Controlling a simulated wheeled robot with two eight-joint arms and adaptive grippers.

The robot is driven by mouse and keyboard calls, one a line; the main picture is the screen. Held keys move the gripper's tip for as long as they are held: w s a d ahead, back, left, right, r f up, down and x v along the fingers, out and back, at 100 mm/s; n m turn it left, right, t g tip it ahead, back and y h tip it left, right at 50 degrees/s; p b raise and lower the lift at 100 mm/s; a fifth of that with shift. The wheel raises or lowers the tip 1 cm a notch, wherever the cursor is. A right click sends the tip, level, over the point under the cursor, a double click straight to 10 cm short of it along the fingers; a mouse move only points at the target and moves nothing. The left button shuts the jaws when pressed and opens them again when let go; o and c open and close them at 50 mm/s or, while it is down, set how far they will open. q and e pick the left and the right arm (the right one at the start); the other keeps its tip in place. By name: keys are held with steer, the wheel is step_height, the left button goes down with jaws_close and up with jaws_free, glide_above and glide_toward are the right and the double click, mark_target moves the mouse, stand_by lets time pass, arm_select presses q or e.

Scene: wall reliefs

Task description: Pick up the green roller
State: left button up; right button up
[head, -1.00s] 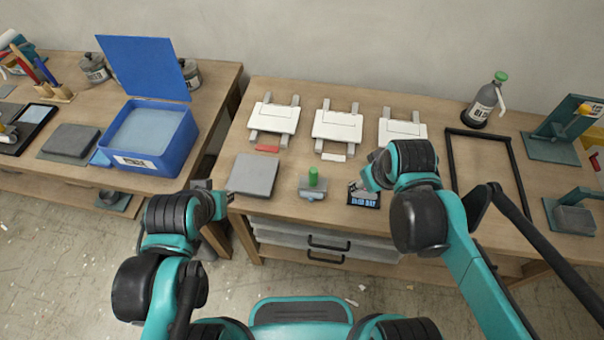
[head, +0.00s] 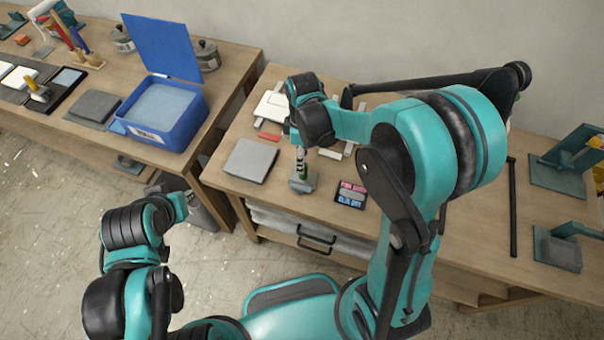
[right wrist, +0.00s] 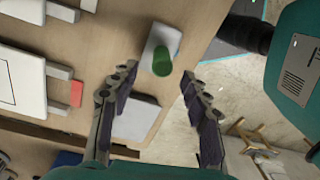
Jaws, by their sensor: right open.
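The green roller shows in the head view as a short green upright handle (head: 301,172) in a small grey stand (head: 303,184) near the table's front edge. It also shows in the right wrist view (right wrist: 162,62). My right gripper (head: 300,155) is above it in the head view, partly covering it. In the right wrist view my right gripper (right wrist: 160,74) is open, and the green top appears between its fingertips, not gripped. My left gripper (head: 190,200) hangs in front of the gap between the tables; its jaws are too small to read.
A grey block (head: 250,160) lies left of the stand, and a pink-and-blue labelled plate (head: 350,195) lies right of it. White boards (head: 272,105) are behind, partly hidden by my right arm. A blue open box (head: 150,135) stands on the left table.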

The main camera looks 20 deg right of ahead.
steer(key=f, duration=0.2)
steer(key=f+b, duration=0.1)
steer(key=f, duration=0.1)
steer(key=shift+s+f, duration=0.1)
steer(key=shift+s, duration=0.15)
steer(key=shift+d, duration=0.1)
jaws_close()
step_height(320, 180, up, 4)
steer(key=shift+r+p, duration=0.2)
steer(key=shift+p, duration=0.55)
steer(key=s+d+r+p, duration=0.1)
steer(key=s+d+r, duration=0.1)
steer(key=s, duration=0.3)
steer(key=s+d+r+p, duration=0.1)
steer(key=s+d+r, duration=0.2)
steer(key=s+r, duration=0.1)
steer(key=shift+s+r+p, duration=0.3)
steer(key=shift+s+r, duration=0.05)
steer(key=shift+s, duration=0.4)
steer(key=shift+f, duration=0.1)
